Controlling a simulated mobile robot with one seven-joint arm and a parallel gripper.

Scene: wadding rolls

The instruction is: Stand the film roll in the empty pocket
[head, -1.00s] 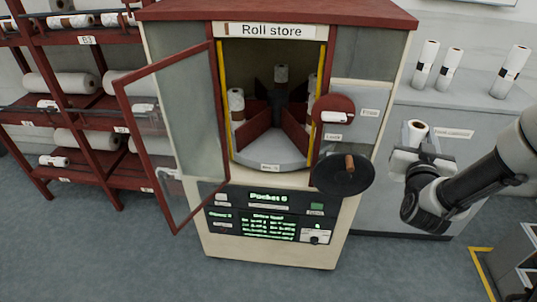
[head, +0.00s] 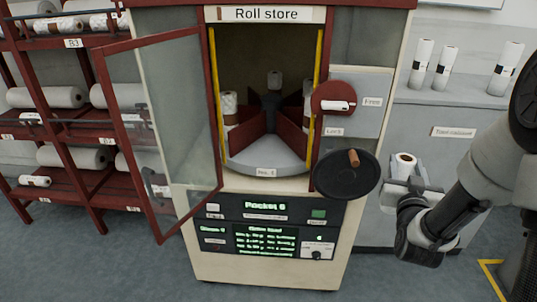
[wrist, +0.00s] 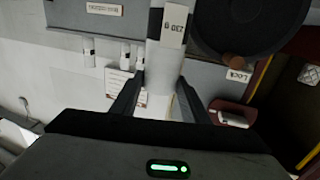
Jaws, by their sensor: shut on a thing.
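My gripper (head: 406,187) is shut on a white roll (head: 404,162) with a brown core, held upright to the right of the roll store. In the wrist view the roll (wrist: 166,62) is between the two fingers and bears a label. The roll store's glass door (head: 160,120) stands open to the left. Inside is a round turntable (head: 262,158) with dark red dividers. The front pocket facing the opening is empty.
A black handwheel (head: 346,175) and a red lever disc (head: 334,98) jut from the store's right front. Below is a lit panel (head: 265,228). Several rolls stand on a grey counter (head: 455,110) at right. A red rack (head: 80,110) with rolls stands at left.

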